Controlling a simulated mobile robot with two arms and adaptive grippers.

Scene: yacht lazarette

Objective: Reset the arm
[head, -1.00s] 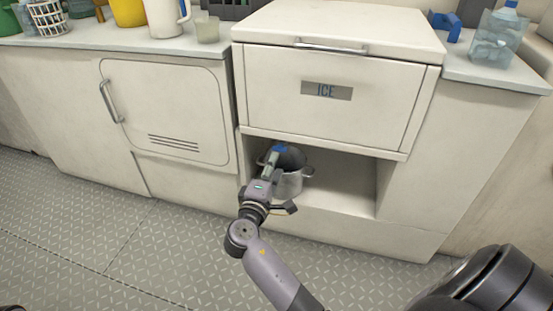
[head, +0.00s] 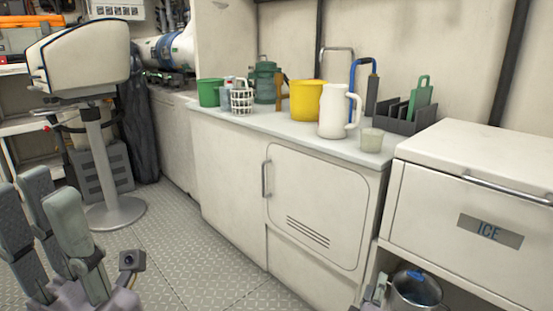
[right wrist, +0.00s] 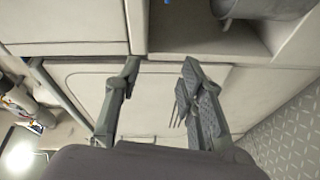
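My right gripper (right wrist: 160,80) is open and empty in the right wrist view, its fingers apart with the pale cabinet front behind them. In the head view only its fingertips (head: 378,290) show at the bottom edge, just left of a metal pot (head: 420,292). The pot stands in the niche under the ice drawer, apart from the fingers, with something blue at its top. It also shows at the top of the right wrist view (right wrist: 262,8). My left gripper (head: 55,225) is large at the lower left of the head view, fingers apart, nothing seen between them.
The ice drawer (head: 445,215) and its niche are at right. A cabinet door (head: 315,205) with a handle is left of them. The counter (head: 290,125) holds a yellow bucket (head: 306,100), a white jug (head: 334,112) and other items. A pedestal seat (head: 80,60) stands at left. The floor between is clear.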

